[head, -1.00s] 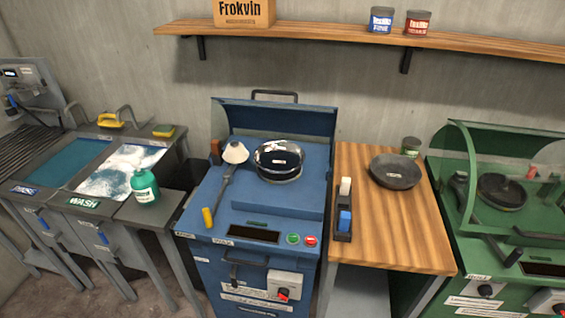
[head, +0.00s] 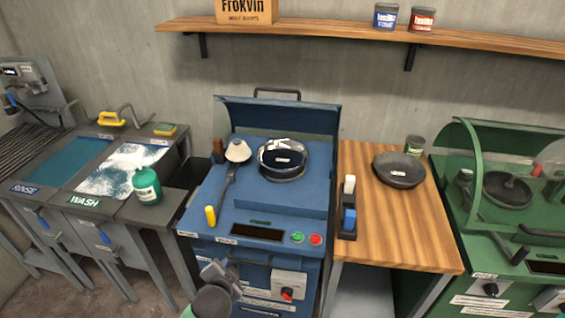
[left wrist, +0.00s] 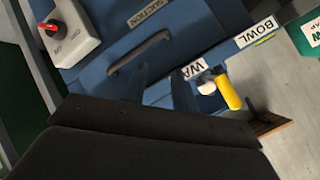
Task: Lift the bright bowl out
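A second, dull dark bowl (head: 398,170) lies on the wooden table to the right. My left gripper (head: 222,272) is low in front of the blue machine, below and apart from the bright bowl. In the left wrist view its two fingers (left wrist: 160,78) stand apart with nothing between them, facing the machine's front handle (left wrist: 139,52). The bright bowl does not show there. My right gripper is not in view.
A white-tipped arm with a yellow handle (head: 210,215) lies left of the bright bowl. The raised hood (head: 278,116) stands behind it. A green machine (head: 500,225) stands on the right.

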